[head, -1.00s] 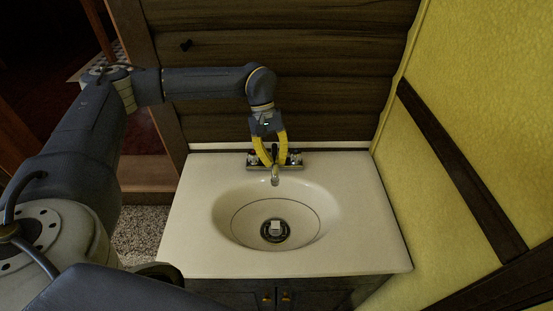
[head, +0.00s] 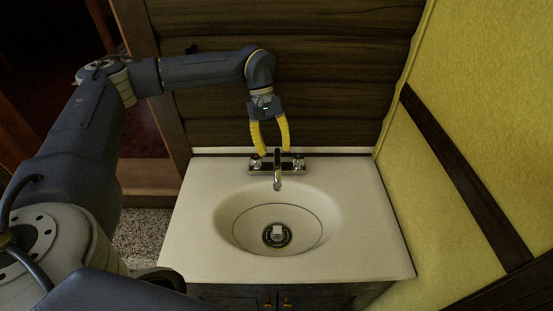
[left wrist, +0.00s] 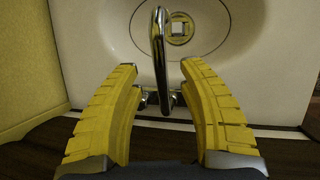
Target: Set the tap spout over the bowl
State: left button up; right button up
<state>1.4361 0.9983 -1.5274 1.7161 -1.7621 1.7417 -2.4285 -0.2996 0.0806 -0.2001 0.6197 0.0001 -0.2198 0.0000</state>
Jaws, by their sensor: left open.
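The chrome tap spout (head: 277,172) stands at the back middle of the sink and points forward over the bowl (head: 240,212). My left gripper (head: 273,153) is open, with yellow fingers pointing down, just above and behind the tap. In the left wrist view the spout (left wrist: 160,50) runs up from between the two open fingers (left wrist: 165,70) and reaches over the bowl (left wrist: 220,22). The fingers are apart from the spout on both sides. My right gripper is not in view.
Two tap handles (head: 256,163) flank the spout on its chrome base. A pale counter (head: 195,225) surrounds the bowl, with a drain (head: 277,235) inside it. A dark plank wall (head: 330,80) stands close behind, and a yellow wall (head: 440,180) is at the right.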

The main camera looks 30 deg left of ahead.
pick_arm(q)
jog(key=v, duration=0.6)
jog(key=shift+r, duration=0.15)
jog(key=shift+a, duration=0.1)
